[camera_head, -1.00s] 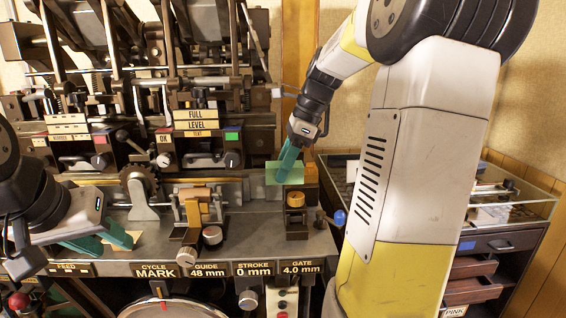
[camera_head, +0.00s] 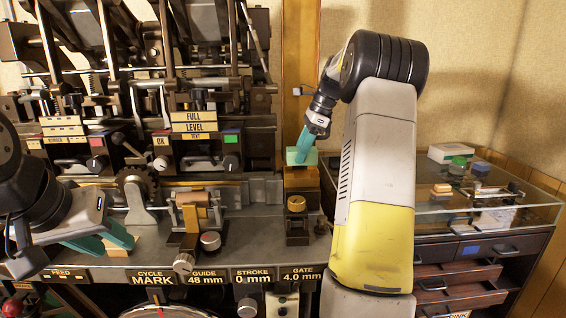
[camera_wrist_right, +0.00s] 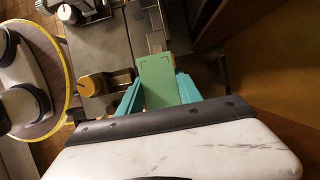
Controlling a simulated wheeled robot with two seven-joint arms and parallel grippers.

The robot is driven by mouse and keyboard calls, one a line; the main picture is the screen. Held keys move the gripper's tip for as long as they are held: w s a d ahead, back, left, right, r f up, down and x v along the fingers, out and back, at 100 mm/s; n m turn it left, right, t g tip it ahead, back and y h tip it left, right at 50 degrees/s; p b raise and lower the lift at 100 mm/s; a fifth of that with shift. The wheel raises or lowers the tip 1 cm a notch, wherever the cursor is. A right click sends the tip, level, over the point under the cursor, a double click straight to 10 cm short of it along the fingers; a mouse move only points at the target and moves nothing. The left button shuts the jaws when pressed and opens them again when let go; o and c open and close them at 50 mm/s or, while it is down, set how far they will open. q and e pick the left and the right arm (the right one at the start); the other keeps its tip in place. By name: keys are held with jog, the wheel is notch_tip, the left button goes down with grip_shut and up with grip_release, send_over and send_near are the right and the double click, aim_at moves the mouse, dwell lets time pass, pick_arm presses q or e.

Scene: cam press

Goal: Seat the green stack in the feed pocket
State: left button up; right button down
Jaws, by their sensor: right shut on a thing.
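The green stack (camera_head: 300,157) is a flat, light green block at the right end of the press. My right gripper (camera_head: 304,148) is shut on it from above. In the right wrist view, the green stack (camera_wrist_right: 158,82) lies between the teal fingertips. In the head view it is just above an orange-brown block (camera_head: 302,178); I cannot tell whether they touch. I cannot pick out the feed pocket for sure; a FEED label (camera_head: 62,274) is at the press's front left. My left gripper (camera_head: 103,241) has its teal fingers apart, low over the left part of the press bed.
A brass knob (camera_head: 296,203) stands on a dark mount in front of the orange-brown block. A roller unit (camera_head: 196,212) stands mid-bed. Press levers and labelled panels (camera_head: 195,125) rise behind. A glass-topped cabinet (camera_head: 520,207) with small items is at right.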

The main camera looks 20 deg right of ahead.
jog(key=shift+f, duration=1.7)
jog(key=shift+f, duration=0.1)
jog(key=shift+f, duration=0.1)
